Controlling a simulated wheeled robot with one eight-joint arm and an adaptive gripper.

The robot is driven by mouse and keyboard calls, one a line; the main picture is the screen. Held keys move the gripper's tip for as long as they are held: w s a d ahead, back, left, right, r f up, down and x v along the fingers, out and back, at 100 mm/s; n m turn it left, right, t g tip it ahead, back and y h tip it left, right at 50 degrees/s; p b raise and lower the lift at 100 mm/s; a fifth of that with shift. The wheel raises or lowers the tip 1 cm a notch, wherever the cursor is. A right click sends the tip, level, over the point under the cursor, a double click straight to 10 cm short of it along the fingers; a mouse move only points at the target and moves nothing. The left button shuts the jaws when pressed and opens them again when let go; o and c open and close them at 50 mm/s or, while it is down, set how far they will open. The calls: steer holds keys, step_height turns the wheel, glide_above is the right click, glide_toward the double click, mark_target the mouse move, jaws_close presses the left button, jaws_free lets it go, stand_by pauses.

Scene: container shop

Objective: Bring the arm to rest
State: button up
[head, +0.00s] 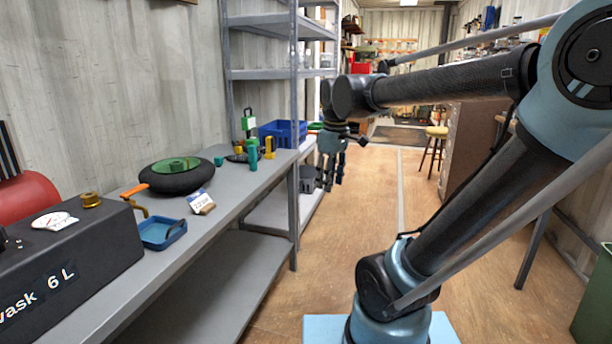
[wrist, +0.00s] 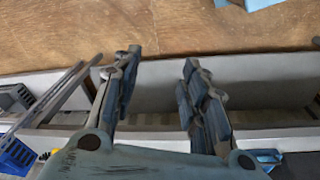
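My gripper (head: 330,172) hangs pointing down at the end of my arm, to the right of the grey shelf bench and over the floor in the head view. In the wrist view my gripper (wrist: 160,75) shows its two fingers well apart, with nothing between them. My arm is raised and stretched out across the right half of the head view. The gripper is apart from the bench and the things on it.
A blue crate (head: 283,133) stands farther back. The wooden floor (head: 372,200) is clear.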

steer(key=s+d+f+m, duration=0.5)
steer(key=s+d+f, duration=0.1)
steer(key=f, duration=0.2)
steer(key=s+d+f+m, duration=0.5)
steer(key=s+d+f, duration=0.1)
steer(key=f, duration=0.2)
steer(key=shift+s+f+t+h, duration=0.25)
steer(key=shift+f+t+h, duration=0.05)
steer(key=shift+f+t, duration=0.1)
steer(key=shift+c, duration=0.2)
steer(key=shift+c, duration=0.6)
steer(key=shift+a, duration=0.15)
